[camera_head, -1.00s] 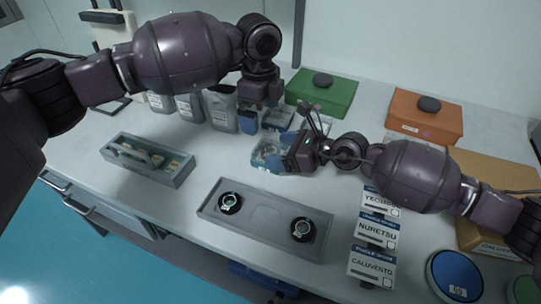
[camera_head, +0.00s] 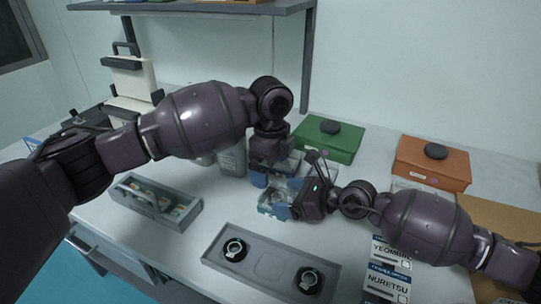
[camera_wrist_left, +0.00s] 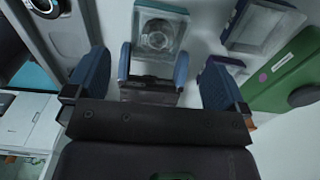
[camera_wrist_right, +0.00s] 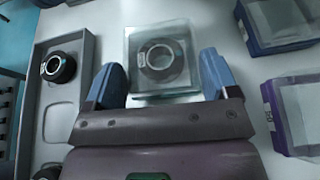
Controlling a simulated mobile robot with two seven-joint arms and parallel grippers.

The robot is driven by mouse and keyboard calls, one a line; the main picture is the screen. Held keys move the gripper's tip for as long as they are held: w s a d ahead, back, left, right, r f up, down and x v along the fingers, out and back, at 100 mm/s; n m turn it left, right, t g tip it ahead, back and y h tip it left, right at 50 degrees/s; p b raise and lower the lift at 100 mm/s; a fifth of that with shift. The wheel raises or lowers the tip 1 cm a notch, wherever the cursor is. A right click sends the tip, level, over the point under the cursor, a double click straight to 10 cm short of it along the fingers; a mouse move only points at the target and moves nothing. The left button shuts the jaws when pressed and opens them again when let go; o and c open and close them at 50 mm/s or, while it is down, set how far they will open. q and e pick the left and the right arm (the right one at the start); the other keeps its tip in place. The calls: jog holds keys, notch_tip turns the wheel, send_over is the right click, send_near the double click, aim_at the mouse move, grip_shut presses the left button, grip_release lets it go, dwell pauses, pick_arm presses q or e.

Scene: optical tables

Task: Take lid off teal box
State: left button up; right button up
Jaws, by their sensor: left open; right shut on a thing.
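The teal box (camera_head: 270,205) is a small clear-sided box on the white bench, partly hidden by my grippers in the head view. A round ring-shaped part shows through its clear top in the right wrist view (camera_wrist_right: 160,58). My right gripper (camera_head: 287,200) is shut on the teal box, one blue finger on each side. My left gripper (camera_head: 270,176) is open just behind and above the box. In the left wrist view the teal box (camera_wrist_left: 158,35) lies beyond the wide-apart left fingers, with the right gripper's fingers between them. Whether the lid sits loose cannot be told.
Other clear-lidded boxes (camera_wrist_right: 298,110) stand close beside it. A green box (camera_head: 330,142) and an orange box (camera_head: 434,165) stand behind. A grey tray (camera_head: 268,264) with two black ring mounts lies in front. A grey handled carrier (camera_head: 150,207) is at the left.

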aim_at(271, 191)
pick_arm(q)
notch_tip(271, 191, down, 8)
jog(key=shift+f, duration=0.25)
jog(key=shift+c, duration=0.3)
jog(key=c, duration=0.8)
jog(key=shift+r, duration=0.1)
jog(key=shift+c, duration=0.2)
jog(key=shift+r, duration=0.1)
